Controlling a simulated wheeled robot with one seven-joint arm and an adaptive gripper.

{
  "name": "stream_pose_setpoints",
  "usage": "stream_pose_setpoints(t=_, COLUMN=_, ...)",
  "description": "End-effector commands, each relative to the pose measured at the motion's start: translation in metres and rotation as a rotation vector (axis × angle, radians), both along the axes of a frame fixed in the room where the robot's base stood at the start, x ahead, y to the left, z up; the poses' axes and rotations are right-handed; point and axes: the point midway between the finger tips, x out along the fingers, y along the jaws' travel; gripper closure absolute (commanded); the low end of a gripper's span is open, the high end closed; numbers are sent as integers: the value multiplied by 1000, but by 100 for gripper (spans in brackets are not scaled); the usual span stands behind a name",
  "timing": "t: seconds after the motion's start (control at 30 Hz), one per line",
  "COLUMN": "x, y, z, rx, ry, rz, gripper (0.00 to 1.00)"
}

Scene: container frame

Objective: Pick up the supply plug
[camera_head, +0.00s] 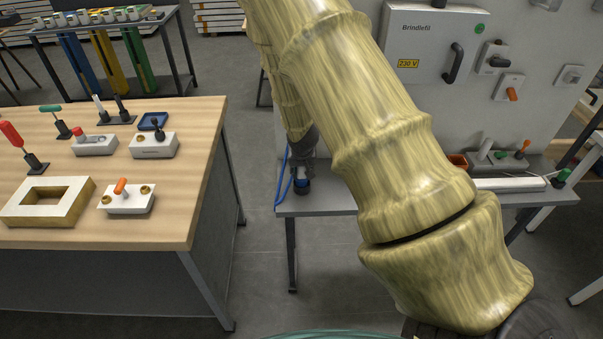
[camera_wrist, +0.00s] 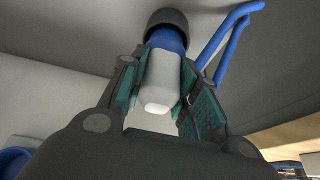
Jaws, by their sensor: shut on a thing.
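The supply plug (camera_wrist: 160,82) is a pale grey body with a blue band and a wide black end in the wrist view. My gripper (camera_wrist: 165,65) is shut on it, with a teal-padded finger on each side of the pale body. The blue and black part there is small. A blue cable (camera_wrist: 226,40) runs beside the black end in the wrist view. I cannot tell whether the plug is seated or free.
A grey bench (camera_head: 325,204) carries a panel with a "Brindlefil" cabinet (camera_head: 432,45), switches and an orange-handled device. A wooden table (camera_head: 190,190) at left holds several fixtures and handled tools. Grey floor (camera_head: 262,270) is free between them.

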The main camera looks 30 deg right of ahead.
Motion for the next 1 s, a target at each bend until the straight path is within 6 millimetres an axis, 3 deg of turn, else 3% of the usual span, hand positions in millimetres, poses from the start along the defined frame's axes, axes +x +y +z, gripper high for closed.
stream_pose_setpoints(t=0.3, x=-4, y=1, z=21, rx=1, ry=0, rz=0, gripper=100)
stream_pose_setpoints(t=0.8, x=-105, y=27, z=30, rx=1, ry=1, rz=0, gripper=100)
stream_pose_setpoints(t=1.0, x=-137, y=36, z=34, rx=1, ry=1, rz=-1, gripper=100)
